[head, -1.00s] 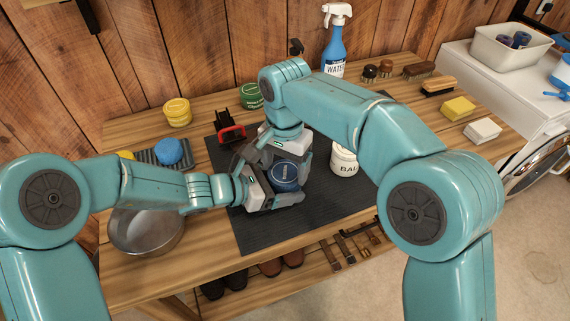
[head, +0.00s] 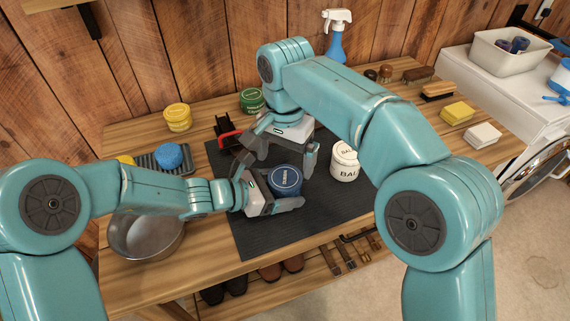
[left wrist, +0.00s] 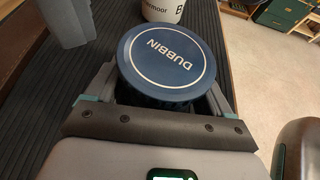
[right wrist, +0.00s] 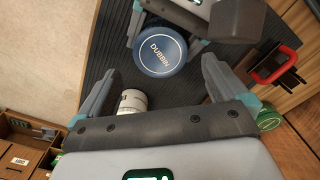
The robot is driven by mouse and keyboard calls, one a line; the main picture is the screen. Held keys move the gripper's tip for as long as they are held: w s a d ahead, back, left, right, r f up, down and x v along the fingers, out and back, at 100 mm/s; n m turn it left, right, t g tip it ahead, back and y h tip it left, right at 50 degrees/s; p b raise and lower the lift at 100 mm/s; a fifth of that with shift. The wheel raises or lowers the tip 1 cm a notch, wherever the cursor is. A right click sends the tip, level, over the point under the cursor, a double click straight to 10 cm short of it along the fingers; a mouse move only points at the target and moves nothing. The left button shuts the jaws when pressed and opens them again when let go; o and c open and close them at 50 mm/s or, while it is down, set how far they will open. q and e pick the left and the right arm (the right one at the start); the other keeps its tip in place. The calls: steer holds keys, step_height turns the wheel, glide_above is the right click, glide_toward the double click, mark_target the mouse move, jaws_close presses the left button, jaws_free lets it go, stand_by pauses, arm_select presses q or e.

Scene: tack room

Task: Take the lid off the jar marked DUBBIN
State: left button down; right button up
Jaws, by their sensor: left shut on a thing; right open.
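The jar marked DUBBIN (head: 286,180) is dark blue, with a round blue lid (left wrist: 166,58) on top, over the dark mat. My left gripper (head: 277,192) is shut around the jar, one finger on each side. The lid's top is clear in the left wrist view. Most of the jar's body is hidden by the lid and fingers. My right gripper (head: 278,165) is open and empty, behind and above the jar. In the right wrist view the lid (right wrist: 160,52) lies beyond the open fingers, apart from them.
A white jar (head: 345,163) stands close to the right on the mat (head: 280,233). A red-and-black tool (head: 228,137), a green tin (head: 251,100) and a yellow tin (head: 178,117) are behind. A metal bowl (head: 146,238) is at left. The mat's front is clear.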

mark_target(285, 177)
step_height(285, 177, up, 3)
steer(key=m, duration=0.3)
steer(key=shift+r, duration=0.15)
step_height(285, 177, down, 8)
steer(key=shift+r, duration=0.1)
steer(key=c, duration=1.1)
steer(key=n, duration=0.3)
steer(key=o, duration=1.1)
